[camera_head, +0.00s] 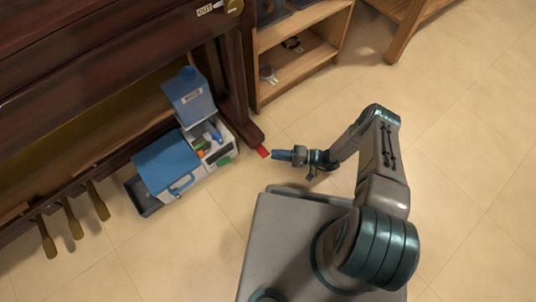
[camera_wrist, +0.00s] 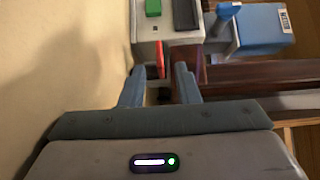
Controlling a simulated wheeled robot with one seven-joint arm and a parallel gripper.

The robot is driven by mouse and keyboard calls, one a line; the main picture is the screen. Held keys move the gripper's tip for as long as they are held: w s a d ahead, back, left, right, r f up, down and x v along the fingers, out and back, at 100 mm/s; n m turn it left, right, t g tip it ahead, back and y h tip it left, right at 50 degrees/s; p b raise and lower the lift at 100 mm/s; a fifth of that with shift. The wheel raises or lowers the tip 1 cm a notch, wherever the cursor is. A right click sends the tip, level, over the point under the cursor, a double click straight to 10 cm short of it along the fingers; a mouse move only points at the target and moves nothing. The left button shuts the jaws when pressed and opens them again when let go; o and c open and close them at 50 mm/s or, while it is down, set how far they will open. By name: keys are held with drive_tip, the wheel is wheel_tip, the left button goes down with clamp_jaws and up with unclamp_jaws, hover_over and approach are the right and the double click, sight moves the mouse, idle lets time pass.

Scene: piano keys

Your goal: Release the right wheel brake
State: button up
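The red brake lever (camera_head: 263,152) sticks out low at the end of the piano's right foot (camera_head: 250,132). It also shows in the wrist view (camera_wrist: 160,57), standing upright in the picture. My gripper (camera_head: 272,154) is low over the floor, just right of the lever and facing it. In the wrist view my gripper (camera_wrist: 160,74) has its two blue-grey fingers apart. The lever lies in line with the gap between the fingertips, with its lower end at the gap. I see no finger closed on it. The wheel itself is hidden.
A blue-lidded box (camera_head: 167,160), a white tray (camera_head: 215,150) with small items and a blue container (camera_head: 189,96) stand left of the foot. Brass pedals (camera_head: 73,218) are at the lower left. A wooden shelf (camera_head: 297,65) is behind. The floor at the right is clear.

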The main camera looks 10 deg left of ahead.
sight(268, 153)
drive_tip(key=shift+s+a+b, duration=0.2)
drive_tip(key=shift+a+b, duration=0.15)
drive_tip(key=shift+a, duration=1.8)
clamp_jaws()
drive_tip(key=shift+r+m+p, duration=0.3)
drive_tip(key=shift+r+p, duration=0.1)
drive_tip(key=shift+p, duration=0.2)
drive_tip(key=shift+w+r+m+h+p, duration=0.1)
drive_tip(key=shift+r+m+h+p, duration=0.4)
drive_tip(key=shift+h+p, duration=0.4)
drive_tip(key=shift+a+r+m+h+p, duration=0.1)
drive_tip(key=shift+a+m+h+p, duration=0.05)
drive_tip(key=shift+m+h+p, duration=0.5)
